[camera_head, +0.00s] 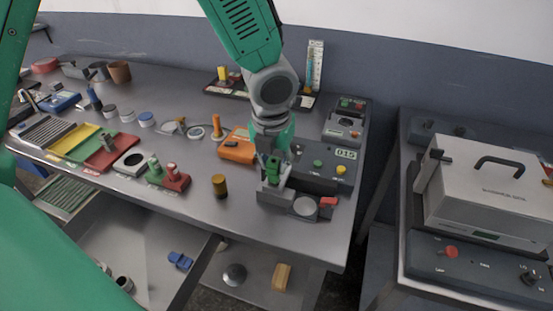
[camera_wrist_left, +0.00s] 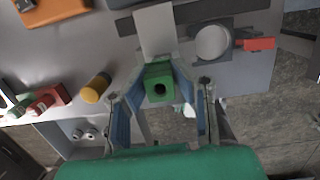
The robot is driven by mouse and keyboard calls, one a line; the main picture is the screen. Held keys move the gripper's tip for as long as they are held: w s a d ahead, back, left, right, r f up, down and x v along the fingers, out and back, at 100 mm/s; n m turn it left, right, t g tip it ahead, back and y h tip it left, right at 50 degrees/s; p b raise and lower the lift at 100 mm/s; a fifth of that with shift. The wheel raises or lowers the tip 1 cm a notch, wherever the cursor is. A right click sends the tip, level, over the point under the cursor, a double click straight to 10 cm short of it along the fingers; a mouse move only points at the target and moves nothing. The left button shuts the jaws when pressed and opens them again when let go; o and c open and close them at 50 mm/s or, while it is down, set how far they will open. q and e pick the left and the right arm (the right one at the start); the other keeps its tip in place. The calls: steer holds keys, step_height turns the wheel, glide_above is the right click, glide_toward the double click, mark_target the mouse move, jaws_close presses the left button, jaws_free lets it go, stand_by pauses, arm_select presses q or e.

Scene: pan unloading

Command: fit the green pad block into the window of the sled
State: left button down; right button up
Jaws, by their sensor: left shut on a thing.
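My left gripper (camera_head: 272,172) is over the front of the dark test fixture, pointing down. It is shut on the green pad block (camera_wrist_left: 158,82), which has a dark round hole in its facing end. The block also shows green between the fingers in the head view (camera_head: 273,166). Below it is a grey block-like part of the fixture (camera_head: 272,194), likely the sled; its window is hidden by the gripper and block. In the wrist view a pale flat plate (camera_wrist_left: 156,30) lies just beyond the block. I cannot tell whether block and sled touch. My right gripper is not in view.
Right of the gripper are a round grey disc (camera_head: 305,206) and a red handle (camera_head: 328,201). A brass cylinder (camera_head: 219,186) stands to the left, with an orange box (camera_head: 238,148) behind it. The table's front edge is close; an open drawer (camera_head: 145,250) lies below.

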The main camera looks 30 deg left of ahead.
arm_select(q)
steer(key=shift+d+r, duration=0.1)
steer(key=shift+d, duration=0.4)
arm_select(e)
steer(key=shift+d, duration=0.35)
arm_select(q)
steer(key=shift+a, duration=0.1)
steer(key=shift+a+p, duration=0.5)
steer(key=shift+a, duration=0.1)
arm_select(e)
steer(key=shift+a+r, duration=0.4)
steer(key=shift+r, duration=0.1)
arm_select(q)
steer(key=shift+d, duration=0.3)
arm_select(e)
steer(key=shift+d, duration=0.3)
arm_select(q)
steer(key=shift+a+p, duration=0.25)
steer(key=shift+p, duration=0.15)
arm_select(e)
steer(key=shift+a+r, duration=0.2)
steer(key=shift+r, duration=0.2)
arm_select(q)
steer(key=shift+d, duration=0.1)
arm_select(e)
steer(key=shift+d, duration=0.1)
arm_select(q)
steer(key=shift+f, duration=0.5)
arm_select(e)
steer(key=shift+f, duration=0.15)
